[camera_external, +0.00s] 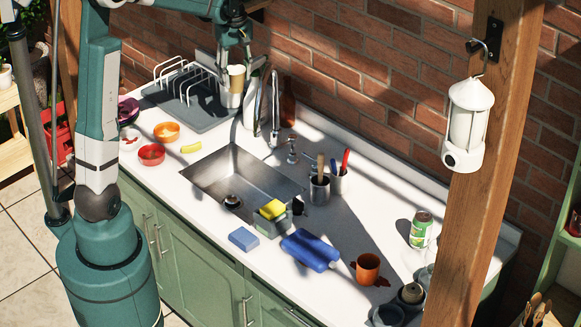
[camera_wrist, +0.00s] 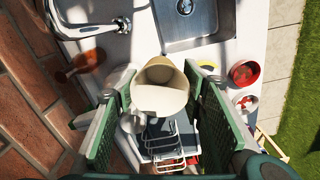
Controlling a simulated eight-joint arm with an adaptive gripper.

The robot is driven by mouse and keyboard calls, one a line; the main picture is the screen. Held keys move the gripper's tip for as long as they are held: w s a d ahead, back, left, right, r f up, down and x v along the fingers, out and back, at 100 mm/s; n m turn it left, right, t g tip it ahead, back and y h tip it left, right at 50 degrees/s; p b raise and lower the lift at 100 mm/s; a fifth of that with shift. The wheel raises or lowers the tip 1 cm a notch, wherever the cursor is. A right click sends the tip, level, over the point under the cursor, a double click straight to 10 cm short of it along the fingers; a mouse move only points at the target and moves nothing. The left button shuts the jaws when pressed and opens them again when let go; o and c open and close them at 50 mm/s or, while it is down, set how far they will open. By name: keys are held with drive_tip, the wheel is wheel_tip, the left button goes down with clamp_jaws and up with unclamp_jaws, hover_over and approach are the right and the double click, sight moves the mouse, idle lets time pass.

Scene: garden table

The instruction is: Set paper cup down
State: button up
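The paper cup (camera_external: 236,78) is tan outside and pale inside. In the external view it is directly under my gripper (camera_external: 234,58), at the back of the counter by the dish rack. In the wrist view the cup (camera_wrist: 160,88) sits between the two green fingers of my gripper (camera_wrist: 162,75), filling the gap near their tips. My gripper appears shut on it. The cup looks much larger than the bowls beyond, so it appears raised above the counter. Its underside and exact height are hard to tell.
The dish rack (camera_external: 181,93) is left of the cup. A tap (camera_external: 275,115) and dark bottle (camera_external: 287,108) stand to its right, with the sink (camera_external: 225,178) in front. An orange bowl (camera_external: 166,132) and red bowl (camera_external: 151,155) are at the left. Some counter (camera_external: 205,138) near the rack is bare.

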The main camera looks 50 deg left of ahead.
drive_tip(key=s+d+r+m, duration=0.1)
drive_tip(key=s+d+r, duration=0.1)
drive_tip(key=d+r, duration=0.8)
drive_tip(key=s+d+r+m, duration=0.1)
drive_tip(key=s+d+r, duration=0.1)
drive_tip(key=d+r, duration=0.7)
drive_tip(key=w+d+f+m, duration=0.3)
drive_tip(key=w+d+f, duration=0.1)
drive_tip(key=d+f, duration=0.5)
drive_tip(key=w+d+f+m, duration=0.4)
drive_tip(key=d+f, duration=0.3)
drive_tip(key=d, duration=0.4)
drive_tip(key=s+d+f+m, duration=0.1)
drive_tip(key=d+f+m, duration=0.2)
drive_tip(key=d+f, duration=0.4)
drive_tip(key=s+d+f+m+p, duration=0.1)
drive_tip(key=d+f+m, duration=0.2)
drive_tip(key=d+f, duration=0.5)
drive_tip(key=d, duration=0.3)
drive_tip(key=shift+s+d+f, duration=0.2)
drive_tip(key=shift+s+d, duration=0.05)
drive_tip(key=shift+d, duration=0.1)
wheel_tip(320, 180, down, 6)
drive_tip(key=shift+f, duration=0.15)
